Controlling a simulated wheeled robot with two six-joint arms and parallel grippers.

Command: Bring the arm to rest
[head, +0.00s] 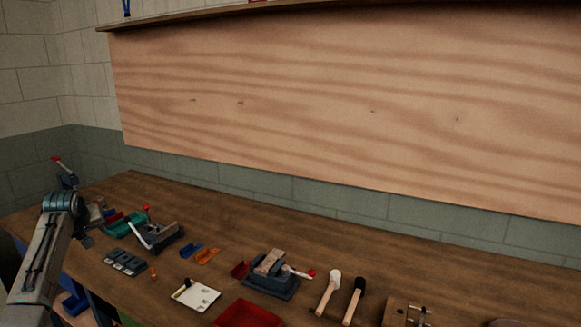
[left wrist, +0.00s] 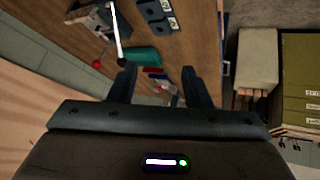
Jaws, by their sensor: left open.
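My left arm (head: 45,245) comes in from the left edge of the head view, over the left end of the workbench (head: 215,215). My left gripper (head: 87,241) is small there and partly hidden by its own wrist. In the left wrist view my left gripper (left wrist: 160,85) has its two dark fingers spread apart, with nothing between the tips. Below and beyond the fingers are a green tray (left wrist: 142,55) and small red and blue pieces on the bench. My right gripper does not show in either view.
A vise (head: 272,272), a lever tool (head: 165,237), a green bin (head: 125,225), two mallets (head: 328,290), a white card (head: 195,296) and a red tray (head: 248,315) lie on the bench. A wooden panel (head: 330,90) covers the wall. The bench's rear strip is mostly clear.

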